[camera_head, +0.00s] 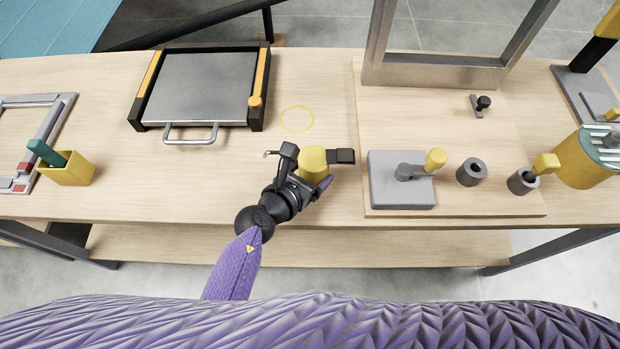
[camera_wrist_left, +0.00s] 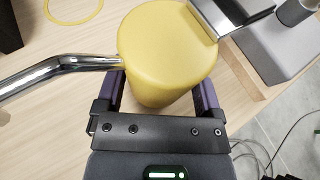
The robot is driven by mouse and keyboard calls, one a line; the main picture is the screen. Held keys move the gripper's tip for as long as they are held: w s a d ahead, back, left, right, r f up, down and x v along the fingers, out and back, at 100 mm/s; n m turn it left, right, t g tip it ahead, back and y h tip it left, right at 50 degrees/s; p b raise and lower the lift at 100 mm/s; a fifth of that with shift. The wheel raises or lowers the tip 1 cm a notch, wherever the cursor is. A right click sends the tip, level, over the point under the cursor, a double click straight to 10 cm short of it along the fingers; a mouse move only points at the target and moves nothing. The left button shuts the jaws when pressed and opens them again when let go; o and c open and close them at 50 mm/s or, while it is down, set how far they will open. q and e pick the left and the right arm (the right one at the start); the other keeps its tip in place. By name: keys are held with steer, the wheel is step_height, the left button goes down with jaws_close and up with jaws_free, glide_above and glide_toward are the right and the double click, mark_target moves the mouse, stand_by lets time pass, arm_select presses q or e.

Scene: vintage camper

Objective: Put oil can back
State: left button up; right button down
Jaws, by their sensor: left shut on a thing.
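The oil can (camera_head: 313,160) is a yellow cylinder with a chrome spout on its left and a flat metal piece on its right. My left gripper (camera_head: 306,182) is shut on it. In the left wrist view the can (camera_wrist_left: 165,50) stands between the two fingers of the gripper (camera_wrist_left: 160,95), its round top towards the camera. I cannot tell whether its bottom touches the table. A thin yellow ring (camera_head: 297,118) is marked on the bench behind the can; it also shows in the left wrist view (camera_wrist_left: 98,10). My right gripper is not in view.
A flat-plated press (camera_head: 205,88) with a front handle stands left of the ring. A raised board (camera_head: 450,130) lies to the right, bearing a grey block (camera_head: 402,192) with a yellow knob and small cylinders. A yellow cup (camera_head: 68,170) stands far left. The bench around the ring is clear.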

arm_select(q)
steer(key=shift+f, duration=0.3)
steer(key=o, duration=1.1)
steer(key=shift+r, duration=0.1)
steer(key=shift+r+p, duration=0.15)
steer(key=shift+p, duration=0.15)
steer(key=p+v, duration=0.3)
steer(key=v, duration=0.9)
steer(key=shift+a, duration=0.1)
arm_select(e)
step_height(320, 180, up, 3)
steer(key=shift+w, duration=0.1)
